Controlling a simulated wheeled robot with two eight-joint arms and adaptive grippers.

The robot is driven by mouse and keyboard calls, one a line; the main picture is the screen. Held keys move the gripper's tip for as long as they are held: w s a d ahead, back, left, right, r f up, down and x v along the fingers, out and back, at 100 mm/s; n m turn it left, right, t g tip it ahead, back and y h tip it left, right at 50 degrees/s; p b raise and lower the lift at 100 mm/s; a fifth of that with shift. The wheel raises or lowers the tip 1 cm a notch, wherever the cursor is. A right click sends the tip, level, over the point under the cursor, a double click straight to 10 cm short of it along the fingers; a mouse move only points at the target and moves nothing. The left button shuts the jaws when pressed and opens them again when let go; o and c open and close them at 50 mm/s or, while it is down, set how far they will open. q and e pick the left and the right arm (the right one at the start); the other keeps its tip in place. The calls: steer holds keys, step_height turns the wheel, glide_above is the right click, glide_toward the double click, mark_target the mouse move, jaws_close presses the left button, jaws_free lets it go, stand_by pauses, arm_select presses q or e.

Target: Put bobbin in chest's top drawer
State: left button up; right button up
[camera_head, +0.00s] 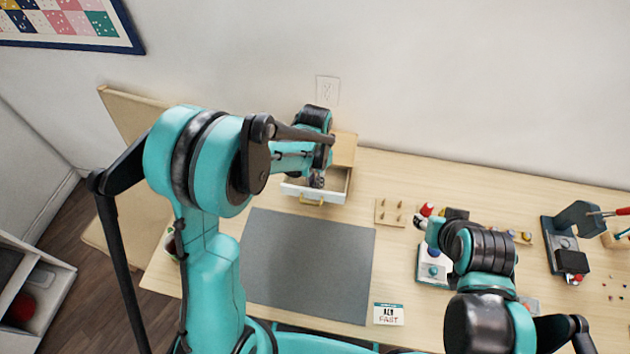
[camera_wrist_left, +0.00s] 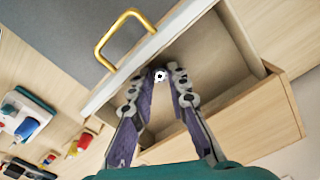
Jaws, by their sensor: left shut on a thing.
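The chest's top drawer (camera_head: 292,188) is pulled open at the back of the table, below the wooden chest (camera_head: 345,148). It also shows in the left wrist view (camera_wrist_left: 225,55), with a yellow handle (camera_wrist_left: 112,38) on its white front. My left gripper (camera_head: 317,181) is over the drawer opening, pointing down. In the left wrist view its fingertips (camera_wrist_left: 160,77) are shut on the bobbin (camera_wrist_left: 160,76), a small white disc with dark spots. The bobbin cannot be made out in the head view. Its height above the drawer floor is hard to tell.
A grey mat (camera_head: 308,265) lies in front of the drawer. A dark machine (camera_head: 570,240) stands farther right.

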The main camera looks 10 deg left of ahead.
arm_select(q)
steer(key=shift+f, duration=0.1)
steer(key=shift+f, duration=0.15)
steer(key=o, duration=0.4)
